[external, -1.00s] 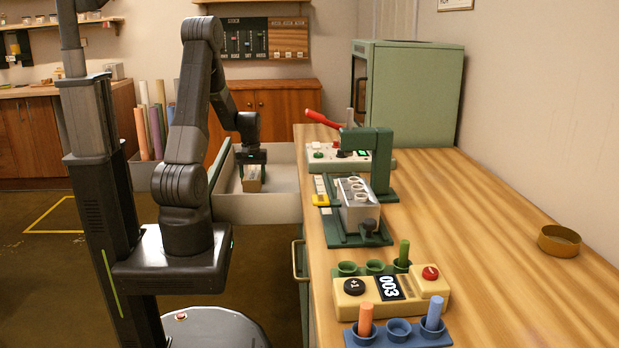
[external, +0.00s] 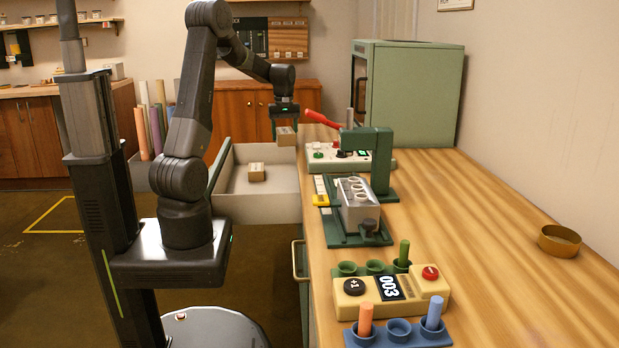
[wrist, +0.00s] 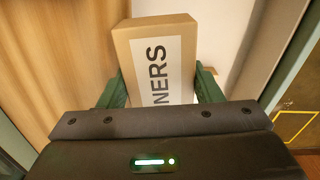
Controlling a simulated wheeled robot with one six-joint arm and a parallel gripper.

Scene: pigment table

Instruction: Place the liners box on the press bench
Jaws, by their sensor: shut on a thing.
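The liners box (wrist: 158,55) is a small brown carton with a white label; the letters "NERS" show in the wrist view. My gripper (external: 285,122) is shut on it, with a green finger on each side. In the external view the liners box (external: 286,137) hangs in the air above the right side of the open drawer, near the bench's left edge. The press bench (external: 500,225) is the long wooden top on the right. A green press (external: 372,165) with a grey block stands on it.
The open drawer (external: 225,207) holds another small carton (external: 257,171). A control box with a red lever (external: 325,120), a counter box (external: 400,288), tube holders and a brass ring (external: 559,240) stand on the bench. The bench's right middle is clear.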

